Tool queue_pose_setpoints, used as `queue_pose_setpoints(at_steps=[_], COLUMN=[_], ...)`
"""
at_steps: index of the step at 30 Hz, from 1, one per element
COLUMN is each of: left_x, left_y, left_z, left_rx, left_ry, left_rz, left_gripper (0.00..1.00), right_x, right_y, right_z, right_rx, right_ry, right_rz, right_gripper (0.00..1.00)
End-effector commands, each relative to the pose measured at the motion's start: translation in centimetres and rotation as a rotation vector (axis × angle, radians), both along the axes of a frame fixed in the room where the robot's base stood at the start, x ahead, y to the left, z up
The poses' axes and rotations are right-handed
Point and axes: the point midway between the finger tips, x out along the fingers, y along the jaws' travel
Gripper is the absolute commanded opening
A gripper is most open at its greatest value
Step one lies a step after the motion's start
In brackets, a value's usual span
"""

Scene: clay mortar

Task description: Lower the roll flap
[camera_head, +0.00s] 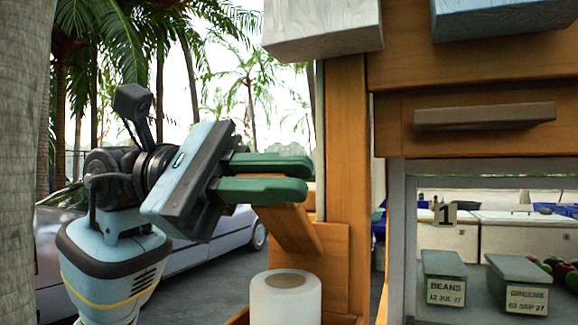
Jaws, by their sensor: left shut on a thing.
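My left gripper (308,178) reaches in from the left with its two green fingers pointing right, one above the other. It is shut on the roll flap (291,230), a tilted wooden board by the wooden post. The fingers hide the upper part of the flap, and the exact grip is hard to see. A white roll (293,305) with a brown core stands upright below the flap, apart from the gripper. My right gripper is out of view.
The wooden post (346,150) rises just right of the fingertips. A drawer with a dark handle (485,117) and pale boxes (322,28) are up right. Boxes labelled beans (444,277) and greens (519,284) stand lower right. A parked car (195,250) is behind.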

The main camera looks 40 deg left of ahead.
Motion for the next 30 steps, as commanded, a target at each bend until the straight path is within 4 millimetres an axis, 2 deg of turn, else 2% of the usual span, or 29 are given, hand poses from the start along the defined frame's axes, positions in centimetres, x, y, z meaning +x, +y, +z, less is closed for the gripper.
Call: queue_pose_setpoints(at_steps=[1, 9, 19, 30], left_x=[-0.3, -1.8, -2.6, -2.7], left_y=[-0.1, -0.5, -0.7, -0.7], left_z=[-1.0, -4.2, -7.5, -9.2], left_rx=[0.009, 0.069, 0.127, 0.13], left_ry=[-0.043, -0.287, -0.533, -0.548], left_rz=[-0.002, -0.003, -0.003, -0.003], left_gripper=[0.0, 0.0, 0.0, 0.0], right_x=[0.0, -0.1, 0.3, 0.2], right_y=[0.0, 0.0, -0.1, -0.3], right_z=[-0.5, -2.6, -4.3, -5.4], right_rx=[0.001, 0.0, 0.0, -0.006], right_ry=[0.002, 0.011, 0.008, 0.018], right_rz=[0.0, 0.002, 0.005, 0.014], right_gripper=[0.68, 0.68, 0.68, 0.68])
